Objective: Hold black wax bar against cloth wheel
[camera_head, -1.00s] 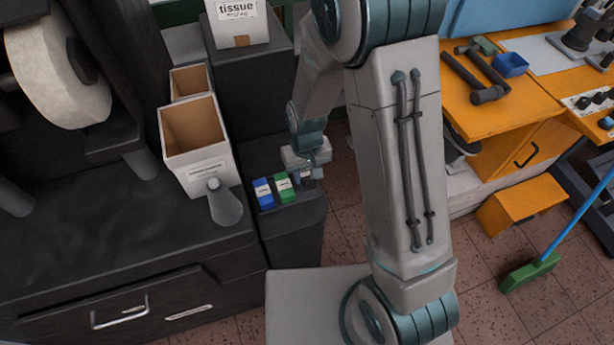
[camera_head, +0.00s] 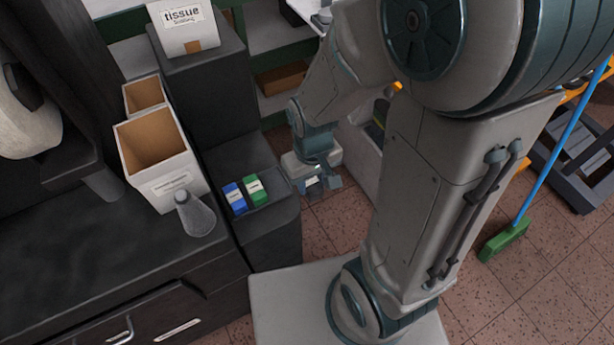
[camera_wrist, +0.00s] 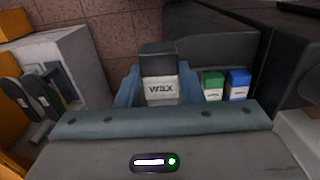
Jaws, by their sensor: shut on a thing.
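The black wax bar (camera_wrist: 159,61) with a white "WAX" label is held in my gripper (camera_wrist: 160,88), upright between the two blue-grey fingers in the wrist view. In the head view my gripper (camera_head: 319,185) hangs over the floor, just right of the dark pedestal; the bar is hard to make out there. The pale cloth wheel (camera_head: 27,118) is at the far left edge of the head view, partly cut off. The bar is well apart from the wheel.
A blue wax bar (camera_head: 235,197) and a green wax bar (camera_head: 254,188) stand on the dark pedestal (camera_head: 275,222). Open cartons (camera_head: 165,175), a grey flask (camera_head: 196,217) and a tissue box (camera_head: 183,25) stand nearby. A broom (camera_head: 505,238) leans at right. Tiled floor is free below my gripper.

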